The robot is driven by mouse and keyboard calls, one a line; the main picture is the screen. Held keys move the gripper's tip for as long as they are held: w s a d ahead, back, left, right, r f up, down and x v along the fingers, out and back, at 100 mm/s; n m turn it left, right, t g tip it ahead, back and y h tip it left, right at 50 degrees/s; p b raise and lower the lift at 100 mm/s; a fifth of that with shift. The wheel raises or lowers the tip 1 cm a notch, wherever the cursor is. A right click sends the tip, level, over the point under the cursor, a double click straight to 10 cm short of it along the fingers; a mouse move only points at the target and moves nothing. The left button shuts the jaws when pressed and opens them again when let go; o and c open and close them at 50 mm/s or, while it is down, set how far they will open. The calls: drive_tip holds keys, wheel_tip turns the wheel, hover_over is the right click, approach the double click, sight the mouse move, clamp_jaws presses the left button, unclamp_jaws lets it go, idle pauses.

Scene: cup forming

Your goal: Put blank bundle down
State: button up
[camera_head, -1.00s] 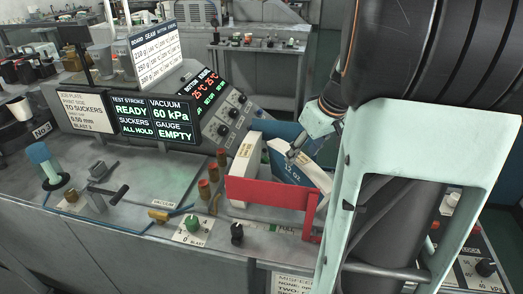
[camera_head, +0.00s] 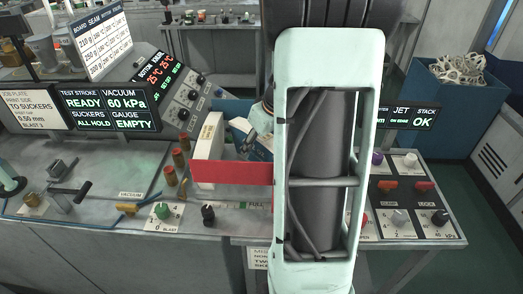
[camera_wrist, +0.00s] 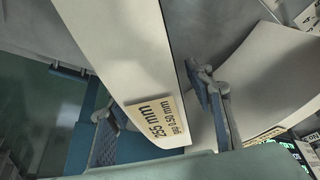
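My gripper (camera_head: 250,135) is mostly hidden in the head view; a fingertip shows at the bundle's upper edge. In the wrist view my gripper (camera_wrist: 158,120) has its blue-padded fingers wide apart, with the labelled white block (camera_wrist: 120,50) showing between them. A curved white sheet face (camera_wrist: 265,75), seemingly the bundle, lies right of the right finger. Contact cannot be told.
Red-brown posts (camera_head: 181,162) and knobs (camera_head: 162,211) stand left of the rail. A panel of knobs and switches (camera_head: 400,220) lies to the right. Screens (camera_head: 110,108) stand behind at left. A blue bin (camera_head: 450,95) stands on the floor at the right.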

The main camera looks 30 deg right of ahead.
clamp_jaws()
drive_tip(key=shift+w+d+r, duration=0.1)
drive_tip(key=shift+r, duration=0.05)
